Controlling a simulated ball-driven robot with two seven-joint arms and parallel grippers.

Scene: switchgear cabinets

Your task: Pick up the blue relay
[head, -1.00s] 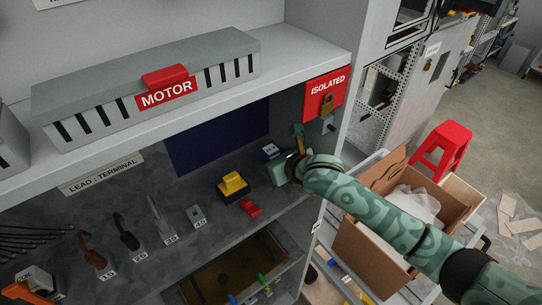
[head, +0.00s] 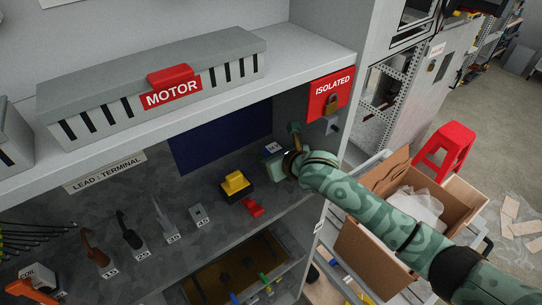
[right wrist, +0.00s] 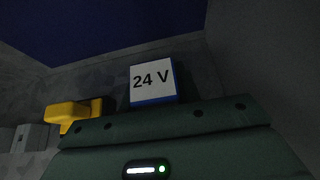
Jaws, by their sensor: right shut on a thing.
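The blue relay shows its white top label, marked "24 V" in the right wrist view (right wrist: 153,82), with a blue edge below. In the head view the relay (head: 273,148) is at the back right of the grey cabinet shelf, beside the dark blue panel. My right gripper (head: 272,162) is shut on it, and the gripper body hides the relay's lower part. I cannot tell whether the relay still touches the shelf. My left gripper is not in view.
A yellow-topped block (head: 236,182) and a red piece (head: 252,207) lie left of my right gripper. The upper shelf with the grey MOTOR box (head: 215,75) overhangs. The cabinet's right wall with the red ISOLATED sign (head: 331,95) is close to my right arm.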

